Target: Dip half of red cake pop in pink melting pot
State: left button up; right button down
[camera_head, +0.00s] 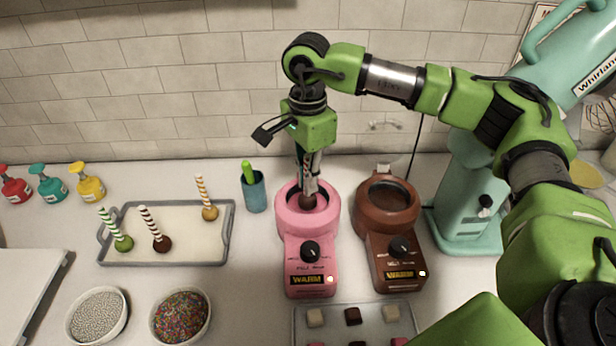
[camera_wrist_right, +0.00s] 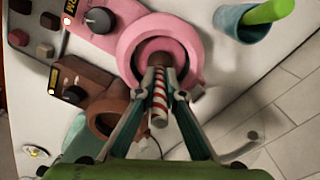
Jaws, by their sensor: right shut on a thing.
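The pink melting pot (camera_head: 292,222) stands on the counter, its round opening facing up. My right gripper (camera_head: 308,182) points straight down over that opening and is shut on the red-and-white striped stick of the red cake pop (camera_head: 307,201). In the right wrist view the stick (camera_wrist_right: 159,106) sits between the two fingers. The dark reddish ball (camera_wrist_right: 160,62) is inside the rim of the pink pot (camera_wrist_right: 128,50). How deep the ball sits in the pink contents is hard to tell. My left gripper is not in view.
A brown melting pot (camera_head: 388,215) stands close right of the pink one. A teal cup (camera_head: 254,192) is at left. A tray (camera_head: 228,233) holds green, brown and orange cake pops. Sprinkle bowls (camera_head: 180,316) (camera_head: 97,315), a tray of cubes (camera_head: 300,322) and a teal mixer (camera_head: 468,200) surround the area.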

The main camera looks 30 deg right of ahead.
jog(key=shift+f, duration=0.1)
dwell(0.3)
jog(key=shift+f+b, duration=0.5)
jog(key=shift+b, duration=0.05)
jog(key=shift+r, duration=0.15)
dwell(0.8)
jog(key=shift+r+p, duration=0.9)
jog(key=shift+r, duration=0.65)
